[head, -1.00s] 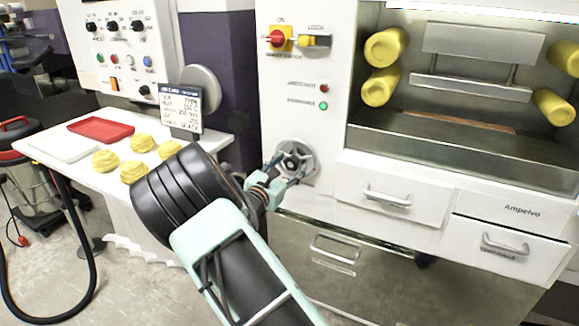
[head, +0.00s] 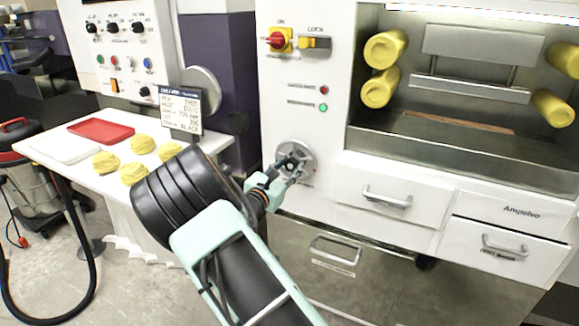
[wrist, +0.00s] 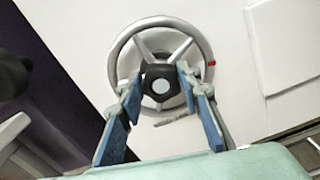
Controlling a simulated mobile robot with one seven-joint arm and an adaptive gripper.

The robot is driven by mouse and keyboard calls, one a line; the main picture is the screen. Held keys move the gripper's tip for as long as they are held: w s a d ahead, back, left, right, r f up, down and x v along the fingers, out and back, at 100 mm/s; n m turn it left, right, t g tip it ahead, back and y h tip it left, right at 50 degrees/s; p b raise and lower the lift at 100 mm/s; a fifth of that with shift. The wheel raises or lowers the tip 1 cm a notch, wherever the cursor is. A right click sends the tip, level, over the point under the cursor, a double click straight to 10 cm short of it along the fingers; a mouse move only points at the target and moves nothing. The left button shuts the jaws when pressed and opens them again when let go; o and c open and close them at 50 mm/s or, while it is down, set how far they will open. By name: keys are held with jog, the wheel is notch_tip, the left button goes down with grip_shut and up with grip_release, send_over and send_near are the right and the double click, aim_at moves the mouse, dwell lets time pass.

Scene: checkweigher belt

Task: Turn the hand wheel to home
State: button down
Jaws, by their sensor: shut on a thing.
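The hand wheel (wrist: 126,45) is a grey metal ring with spokes and a black hub (wrist: 160,87) with a pale centre cap, mounted on the white machine front. In the head view the wheel (head: 304,152) sits below the red and green indicators. My gripper (wrist: 160,88) has its two blue-padded fingers on either side of the hub, inside the ring, and is shut on the wheel. Its exact contact is hard to make out. A red mark (wrist: 211,63) shows at the right of the rim. My gripper (head: 292,170) partly covers the wheel in the head view.
A white drawer (head: 388,196) lies right of the wheel. A side table (head: 66,150) with yellow dough-like pieces and a red tray (head: 100,131) stands left. A small display (head: 180,110) is above its right end. A vacuum hose (head: 92,245) hangs at far left.

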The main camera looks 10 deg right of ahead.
jog(key=shift+r, duration=0.1)
jog(key=n+p, duration=0.4)
jog(key=shift+r+p, duration=0.15)
jog(key=shift+p, duration=0.25)
jog(key=n+p, duration=0.5)
jog(key=n, duration=0.1)
jog(key=shift+w+a+p, duration=0.1)
jog(key=shift+a+p, duration=0.05)
jog(key=shift+p, duration=0.15)
jog(key=n+p, duration=0.1)
jog(key=n, duration=0.1)
jog(key=n+p, duration=0.2)
jog(key=shift+f+n, duration=0.2)
jog(key=shift+n, duration=0.2)
jog(key=n, duration=0.1)
jog(key=n+p, duration=0.1)
jog(key=n, duration=0.3)
jog(key=shift+f+p, duration=0.25)
jog(key=shift+p, duration=0.15)
jog(key=shift+n, duration=0.3)
jog(key=c, duration=1.4)
grip_release()
jog(key=shift+a, duration=0.1)
